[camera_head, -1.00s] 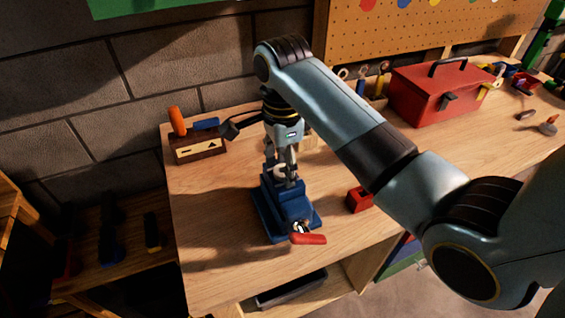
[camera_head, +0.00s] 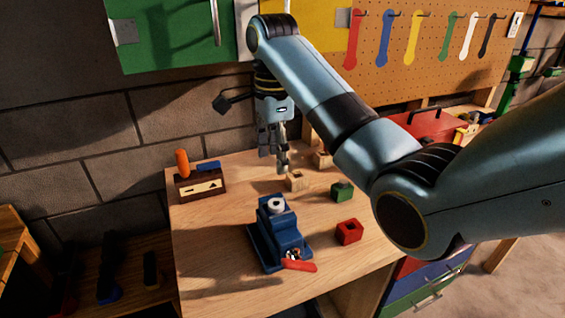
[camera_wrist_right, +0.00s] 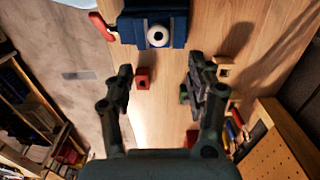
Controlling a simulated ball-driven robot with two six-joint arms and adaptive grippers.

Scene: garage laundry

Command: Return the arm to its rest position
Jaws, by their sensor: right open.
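My right arm reaches in from the right in the head view. Its gripper (camera_head: 274,158) hangs above the back of the workbench (camera_head: 215,245), fingers apart and empty. In the right wrist view the two fingers (camera_wrist_right: 160,72) are also spread with nothing between the tips. A blue vise (camera_head: 276,238) stands on the bench, in front of and below the gripper, with a red handle (camera_head: 300,266). A white ring-shaped piece (camera_head: 276,205) sits on top of the vise, apart from the fingers. It also shows in the wrist view (camera_wrist_right: 158,36). My left gripper is not in view.
A red block (camera_head: 348,232), a green block (camera_head: 342,191) and wooden blocks (camera_head: 295,180) lie right of the vise. A wooden tool holder (camera_head: 200,186) stands at the back left. A red toolbox (camera_head: 430,125) is partly behind my arm. A pegboard (camera_head: 430,70) hangs behind.

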